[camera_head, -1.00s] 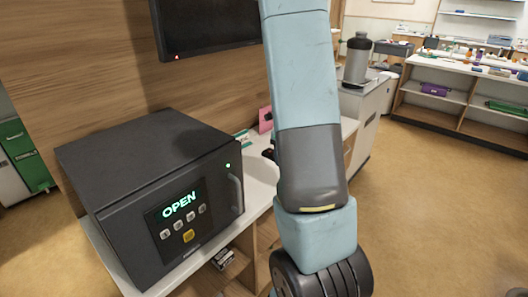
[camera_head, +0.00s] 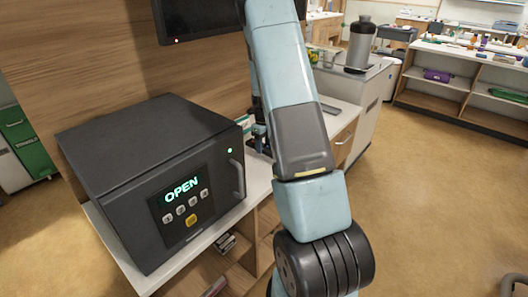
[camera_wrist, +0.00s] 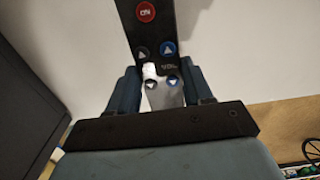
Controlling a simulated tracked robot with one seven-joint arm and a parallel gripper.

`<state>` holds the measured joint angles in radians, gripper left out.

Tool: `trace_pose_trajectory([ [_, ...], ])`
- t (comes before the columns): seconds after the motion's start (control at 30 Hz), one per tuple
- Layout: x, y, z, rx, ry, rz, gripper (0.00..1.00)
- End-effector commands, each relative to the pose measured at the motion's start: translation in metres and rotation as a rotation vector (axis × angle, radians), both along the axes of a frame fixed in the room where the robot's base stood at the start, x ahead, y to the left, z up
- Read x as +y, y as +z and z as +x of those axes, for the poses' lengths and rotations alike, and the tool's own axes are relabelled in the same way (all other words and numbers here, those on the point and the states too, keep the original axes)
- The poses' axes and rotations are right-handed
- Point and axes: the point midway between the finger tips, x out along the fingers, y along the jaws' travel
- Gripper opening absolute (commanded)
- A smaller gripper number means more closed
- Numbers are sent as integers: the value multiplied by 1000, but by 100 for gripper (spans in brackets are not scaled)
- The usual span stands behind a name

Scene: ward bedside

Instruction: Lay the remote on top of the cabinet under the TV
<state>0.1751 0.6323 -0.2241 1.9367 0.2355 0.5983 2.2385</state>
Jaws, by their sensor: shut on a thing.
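The remote (camera_wrist: 146,30) is dark with a red ON button and blue and grey buttons; it shows in the wrist view. My gripper (camera_wrist: 162,82) is shut on its near end, one finger on each side. The pale top of the cabinet (camera_wrist: 245,50) lies behind the remote; I cannot tell whether they touch. In the head view the cabinet's white top (camera_head: 258,184) runs below the TV (camera_head: 205,18). My gripper (camera_head: 262,140) is there over the top, right of the dark box, mostly hidden by my arm.
A dark box with a lit OPEN panel (camera_head: 182,190) fills the left part of the cabinet top. A grey bottle (camera_head: 360,45) stands on a unit at the back right. Open shelves (camera_head: 465,95) stand farther right.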

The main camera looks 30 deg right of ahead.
Motion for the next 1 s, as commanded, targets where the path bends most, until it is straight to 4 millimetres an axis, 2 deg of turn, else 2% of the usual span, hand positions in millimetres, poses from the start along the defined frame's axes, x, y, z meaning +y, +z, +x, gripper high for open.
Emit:
trace_pose_trajectory([
  [0.1,0,-7,6,0,0,0,17],
  [0.33,0,-35,4,1,0,1,17],
  [0.67,0,-37,5,0,0,0,17],
  [0.7,0,-37,5,0,0,0,53],
  [0.93,-1,-37,4,0,-1,0,75],
  [1.0,-1,-37,4,0,-1,0,76],
])
